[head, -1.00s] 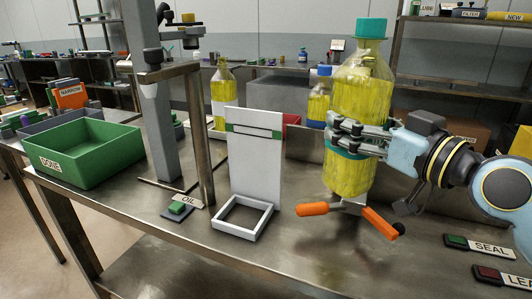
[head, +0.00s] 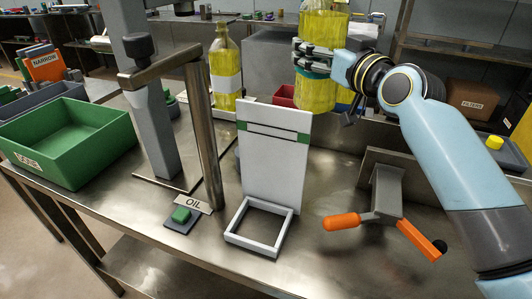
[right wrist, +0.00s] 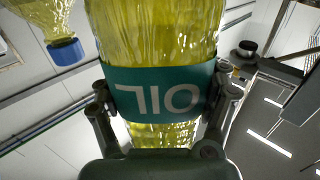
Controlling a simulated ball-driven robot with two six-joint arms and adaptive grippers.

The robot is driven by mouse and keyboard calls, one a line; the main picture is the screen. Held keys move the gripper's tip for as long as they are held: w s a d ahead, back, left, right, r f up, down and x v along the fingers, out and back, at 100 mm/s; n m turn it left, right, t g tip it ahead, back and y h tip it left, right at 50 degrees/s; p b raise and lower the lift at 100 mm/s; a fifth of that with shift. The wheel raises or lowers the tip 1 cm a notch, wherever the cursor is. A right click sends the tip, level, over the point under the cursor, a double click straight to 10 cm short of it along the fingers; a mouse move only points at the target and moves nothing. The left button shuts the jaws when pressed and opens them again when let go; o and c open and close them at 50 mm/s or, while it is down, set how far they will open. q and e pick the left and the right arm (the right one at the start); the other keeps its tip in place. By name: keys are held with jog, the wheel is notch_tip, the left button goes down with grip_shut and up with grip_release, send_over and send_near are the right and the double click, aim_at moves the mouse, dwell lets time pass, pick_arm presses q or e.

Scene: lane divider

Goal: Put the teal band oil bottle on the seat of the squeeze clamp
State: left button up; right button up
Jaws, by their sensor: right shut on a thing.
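My right gripper (head: 309,58) is shut on the teal band oil bottle (head: 314,92), a clear bottle of yellow oil. It holds the bottle upright in the air; the top is cut off in the head view. In the right wrist view the fingers flank the teal band (right wrist: 158,94), which reads OIL upside down. The squeeze clamp (head: 386,194), a grey fixture with two orange handles, stands on the bench, below and right of the bottle in the picture. Its seat is hard to make out. My left gripper is not in view.
A white board (head: 273,165) with a square frame (head: 238,240) stands left of the clamp. A metal post (head: 206,145), a green DONE bin (head: 65,145) and a green button (head: 181,215) are farther left. Another yellow bottle (head: 225,80) stands behind.

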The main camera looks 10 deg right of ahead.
aim_at(313, 99)
jog(key=f+b, duration=0.2)
jog(key=f, duration=0.1)
jog(key=f+b, duration=0.1)
jog(key=shift+w+f+b, duration=0.35)
jog(key=shift+f+b, duration=0.05)
jog(key=shift+f, duration=0.25)
notch_tip(313, 99, down, 5)
jog(key=shift+f+b, duration=0.2)
jog(key=shift+b, duration=0.95)
pick_arm(q)
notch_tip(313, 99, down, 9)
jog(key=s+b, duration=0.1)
jog(key=b, duration=0.1)
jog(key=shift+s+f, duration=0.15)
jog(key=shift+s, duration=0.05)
pick_arm(e)
jog(key=shift+f, duration=2.2)
jog(key=shift+f, duration=0.15)
jog(key=o, duration=1.3)
jog(key=shift+f, duration=0.15)
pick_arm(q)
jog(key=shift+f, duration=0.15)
pick_arm(e)
jog(key=o, duration=0.4)
